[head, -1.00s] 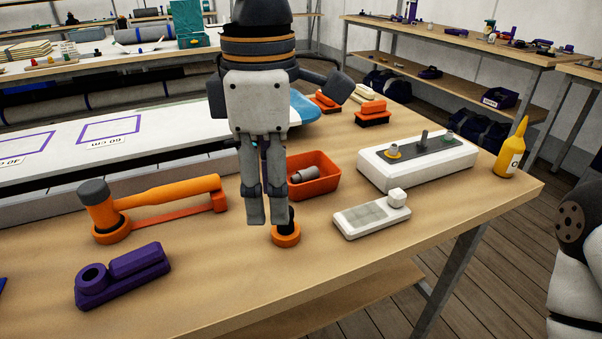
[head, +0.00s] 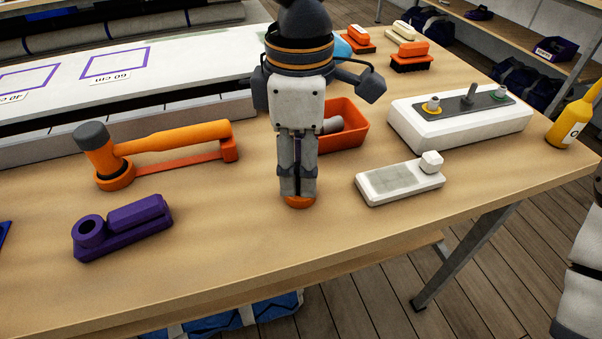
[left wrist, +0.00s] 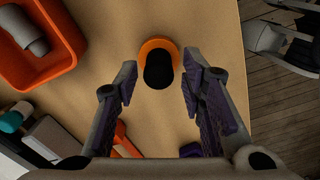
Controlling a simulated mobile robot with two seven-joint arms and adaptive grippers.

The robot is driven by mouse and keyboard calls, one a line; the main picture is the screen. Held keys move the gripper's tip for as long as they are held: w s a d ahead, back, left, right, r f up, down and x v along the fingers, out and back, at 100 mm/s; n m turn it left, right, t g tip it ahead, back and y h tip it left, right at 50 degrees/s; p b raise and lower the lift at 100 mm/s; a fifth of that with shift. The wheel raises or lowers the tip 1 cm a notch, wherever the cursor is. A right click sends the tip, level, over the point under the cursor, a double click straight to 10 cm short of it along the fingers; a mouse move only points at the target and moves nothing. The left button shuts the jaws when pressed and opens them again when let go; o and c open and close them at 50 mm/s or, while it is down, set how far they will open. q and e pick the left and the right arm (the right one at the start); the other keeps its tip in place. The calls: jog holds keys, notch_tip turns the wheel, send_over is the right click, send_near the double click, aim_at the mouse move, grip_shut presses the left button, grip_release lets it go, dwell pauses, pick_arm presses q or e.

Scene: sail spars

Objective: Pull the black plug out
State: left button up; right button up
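The black plug (left wrist: 158,71) stands in a round orange base on the table, seen from above in the left wrist view. In the head view only the orange base (head: 299,202) shows, and my left gripper hides the plug. My left gripper (left wrist: 160,80) is open and points down, with one finger on each side of the plug's line and visible gaps between. In the head view the left gripper (head: 297,190) is directly over the base. I cannot tell how far the fingers reach down beside the plug. My right gripper is out of view.
An orange bin (head: 347,124) with a grey cylinder stands just behind the gripper. A white remote-like box (head: 398,186) lies to the right, a white control panel (head: 460,125) behind it. The table front is clear.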

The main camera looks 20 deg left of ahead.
aim_at(300, 167)
pick_arm(q)
jog(key=shift+f, duration=0.15)
grip_shut()
jog(key=shift+r, duration=0.35)
jog(key=shift+r, duration=2.5)
